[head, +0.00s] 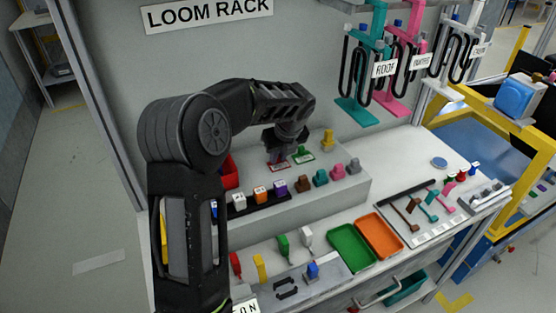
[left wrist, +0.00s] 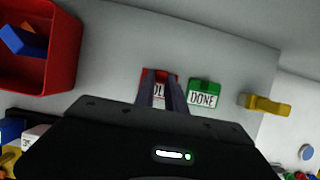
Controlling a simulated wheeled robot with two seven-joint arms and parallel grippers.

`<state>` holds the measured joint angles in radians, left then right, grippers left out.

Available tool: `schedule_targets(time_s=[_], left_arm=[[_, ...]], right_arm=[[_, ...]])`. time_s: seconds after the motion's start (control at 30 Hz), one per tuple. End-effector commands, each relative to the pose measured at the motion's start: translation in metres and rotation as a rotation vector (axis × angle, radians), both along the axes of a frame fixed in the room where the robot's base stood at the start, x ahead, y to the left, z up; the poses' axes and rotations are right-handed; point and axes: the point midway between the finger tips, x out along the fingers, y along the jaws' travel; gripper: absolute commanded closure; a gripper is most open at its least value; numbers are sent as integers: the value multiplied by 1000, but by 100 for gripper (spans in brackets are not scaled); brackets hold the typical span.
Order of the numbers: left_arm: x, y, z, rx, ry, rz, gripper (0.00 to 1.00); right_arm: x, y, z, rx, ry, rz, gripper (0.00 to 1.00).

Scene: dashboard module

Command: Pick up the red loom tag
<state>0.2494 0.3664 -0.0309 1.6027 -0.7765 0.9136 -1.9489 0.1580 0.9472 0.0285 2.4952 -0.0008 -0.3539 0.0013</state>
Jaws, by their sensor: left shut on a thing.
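The red loom tag (head: 278,166) has a white face with dark lettering and sits on the grey raised step of the bench. In the left wrist view the red tag (left wrist: 150,78) lies between and under the fingers, which cover part of its lettering. My left gripper (head: 279,151) points down and is shut on it; the fingers also show in the left wrist view (left wrist: 161,92). I cannot tell whether the tag touches the step. My right gripper is not in view.
A green tag reading DONE (left wrist: 204,94) stands close to the right of the red one. A yellow piece (left wrist: 264,104) is farther right. A red bin (left wrist: 38,45) is at the left. Several coloured connectors (head: 320,177) line the step's front.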

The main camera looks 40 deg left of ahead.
Motion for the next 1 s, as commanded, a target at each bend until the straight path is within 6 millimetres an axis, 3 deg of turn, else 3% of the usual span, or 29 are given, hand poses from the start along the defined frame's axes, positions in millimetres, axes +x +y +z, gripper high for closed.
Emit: schedule_targets(time_s=[0.27,0.7,1.0], left_arm=[[1,0,17,1,-3,1,100],[1,0,93,0,-2,0,100],[0,0,100,0,0,0,100]], right_arm=[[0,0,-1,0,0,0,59],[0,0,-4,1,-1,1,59],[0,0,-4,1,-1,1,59]])
